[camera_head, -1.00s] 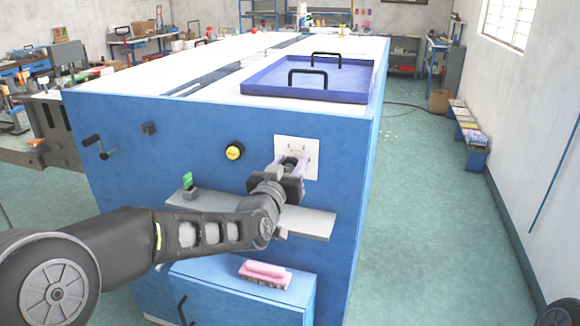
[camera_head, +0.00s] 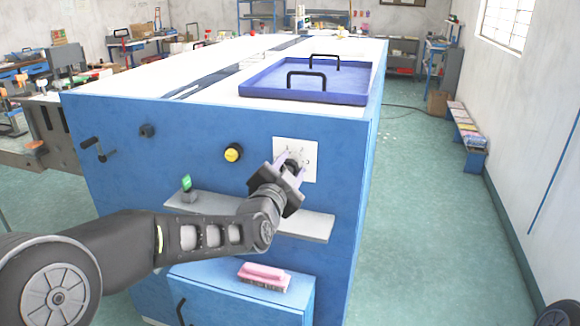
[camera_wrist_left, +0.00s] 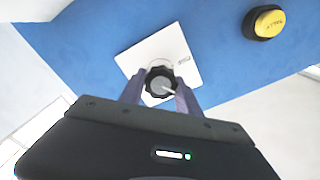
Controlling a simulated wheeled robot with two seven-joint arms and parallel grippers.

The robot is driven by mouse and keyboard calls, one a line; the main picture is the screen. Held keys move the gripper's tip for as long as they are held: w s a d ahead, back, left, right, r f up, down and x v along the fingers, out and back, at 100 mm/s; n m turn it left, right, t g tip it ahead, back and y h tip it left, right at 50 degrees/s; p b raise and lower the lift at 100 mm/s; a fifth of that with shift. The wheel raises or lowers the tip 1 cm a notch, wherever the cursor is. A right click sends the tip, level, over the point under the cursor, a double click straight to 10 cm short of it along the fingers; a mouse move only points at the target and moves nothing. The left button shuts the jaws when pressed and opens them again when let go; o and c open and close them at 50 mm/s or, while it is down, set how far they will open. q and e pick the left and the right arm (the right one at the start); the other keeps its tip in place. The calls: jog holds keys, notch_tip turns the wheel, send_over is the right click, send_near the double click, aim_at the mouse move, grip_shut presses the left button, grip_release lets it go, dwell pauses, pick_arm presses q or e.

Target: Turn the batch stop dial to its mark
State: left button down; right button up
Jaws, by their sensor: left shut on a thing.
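The batch stop dial (camera_head: 292,166) is a dark round knob on a white square plate (camera_head: 309,165) on the blue cabinet's front. The plate's marks are too small to read. My right gripper is not in view.
A yellow button (camera_head: 233,152) is left of the plate. A grey shelf (camera_head: 316,225) runs below, with a green-topped item (camera_head: 187,183) on it. A pink brush (camera_head: 264,275) lies on the lower blue box. A crank handle (camera_head: 98,148) sticks out at left. A blue tray (camera_head: 330,82) is on top.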

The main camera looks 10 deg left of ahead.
pick_arm(q)
jog(key=shift+m, duration=0.4)
jog(key=c, duration=0.9)
grip_release()
jog(key=shift+o, duration=0.2)
jog(key=s+b, duration=0.1)
jog(key=s, duration=0.6)
jog(key=shift+s+a, duration=0.2)
jog(key=shift+s, duration=0.2)
jog(key=shift+f, duration=0.1)
